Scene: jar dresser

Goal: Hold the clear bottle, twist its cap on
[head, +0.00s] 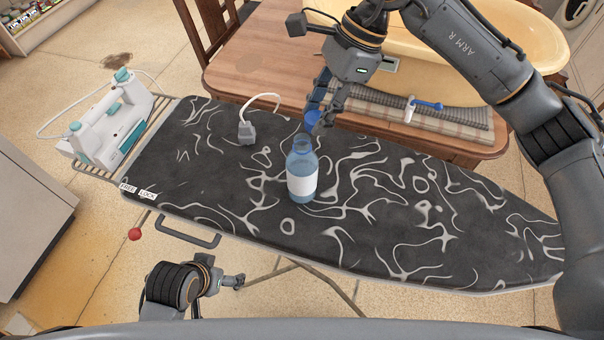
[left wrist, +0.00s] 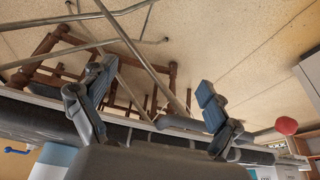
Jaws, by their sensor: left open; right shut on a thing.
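The clear bottle (head: 302,168), bluish with a white label, stands upright and uncapped on the dark patterned ironing board (head: 400,225). My right gripper (head: 324,112) comes down from above and is shut on a blue cap (head: 312,118). The cap is above and slightly right of the bottle's open mouth, and appears apart from it. My left gripper (head: 238,281) is low, off the near side of the board, away from the bottle. In the left wrist view its fingers (left wrist: 150,112) are spread and empty.
A white and teal iron (head: 108,125) rests at the board's left end. A grey plug (head: 246,132) with a white cord lies behind the bottle. A wooden table (head: 250,55) with a yellow tub (head: 470,65) stands behind. The board's right part is clear.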

